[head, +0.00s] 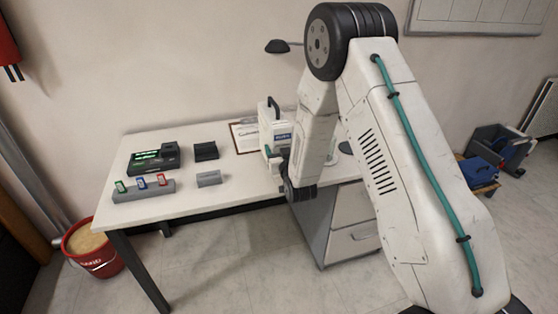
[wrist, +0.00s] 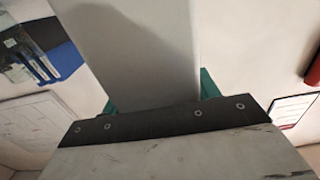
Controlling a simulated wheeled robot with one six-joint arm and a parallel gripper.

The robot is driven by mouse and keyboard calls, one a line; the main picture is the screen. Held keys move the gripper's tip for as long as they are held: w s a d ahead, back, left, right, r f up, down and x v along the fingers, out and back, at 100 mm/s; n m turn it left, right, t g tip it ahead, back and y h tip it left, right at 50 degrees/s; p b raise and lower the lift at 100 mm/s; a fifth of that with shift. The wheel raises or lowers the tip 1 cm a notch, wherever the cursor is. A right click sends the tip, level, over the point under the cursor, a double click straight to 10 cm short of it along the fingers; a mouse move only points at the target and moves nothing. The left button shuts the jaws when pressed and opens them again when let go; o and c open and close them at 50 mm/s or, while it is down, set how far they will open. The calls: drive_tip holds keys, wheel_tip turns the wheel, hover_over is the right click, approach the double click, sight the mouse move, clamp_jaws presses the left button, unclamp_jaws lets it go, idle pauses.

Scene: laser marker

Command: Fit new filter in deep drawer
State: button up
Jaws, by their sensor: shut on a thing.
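I cannot tell whether the filter touches the desk. A grey drawer unit (head: 318,232) stands under the desk's right end. Its visible lower drawer (head: 355,239) looks closed; my arm hides part of the unit.
The white desk (head: 220,205) holds a black device (head: 153,158) with a green display, a grey rack (head: 143,191) of coloured tags, small dark and grey blocks, and a clipboard (head: 244,137). A red sand bucket (head: 92,247) stands left. Floor before the desk is clear.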

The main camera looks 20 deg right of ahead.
drive_tip(key=shift+f, duration=2.05)
drive_tip(key=o, duration=1.4)
drive_tip(key=shift+f, duration=0.15)
drive_tip(key=shift+o, duration=0.2)
